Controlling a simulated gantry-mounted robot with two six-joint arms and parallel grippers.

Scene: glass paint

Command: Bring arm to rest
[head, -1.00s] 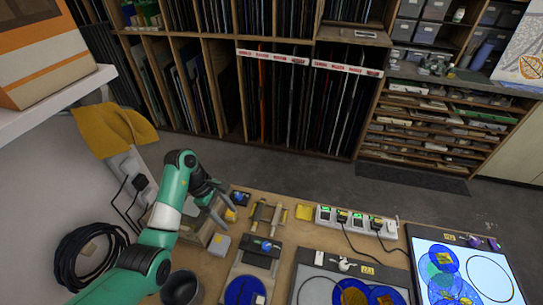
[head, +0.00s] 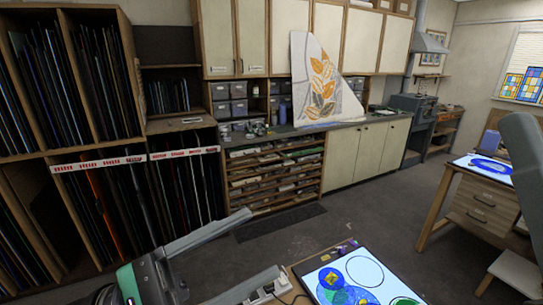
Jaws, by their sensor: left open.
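My left gripper (head: 265,242) is at the lower left of the head view. Its two long grey fingers are spread wide apart and I see nothing between them. The green and dark wrist of my left arm (head: 140,280) shows at the bottom edge; the rest of that arm is out of frame. The gripper is near the workbench (head: 292,280), and one finger shows close to the white power strip. I cannot tell whether it touches. My right gripper is not in view.
A lit panel (head: 398,287) with blue and green glass discs lies on the workbench. Glass racks (head: 150,157) and shelves (head: 272,170) stand behind. A wooden desk (head: 479,200) and a large grey shape (head: 525,150) are at the right. The floor (head: 350,220) between is clear.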

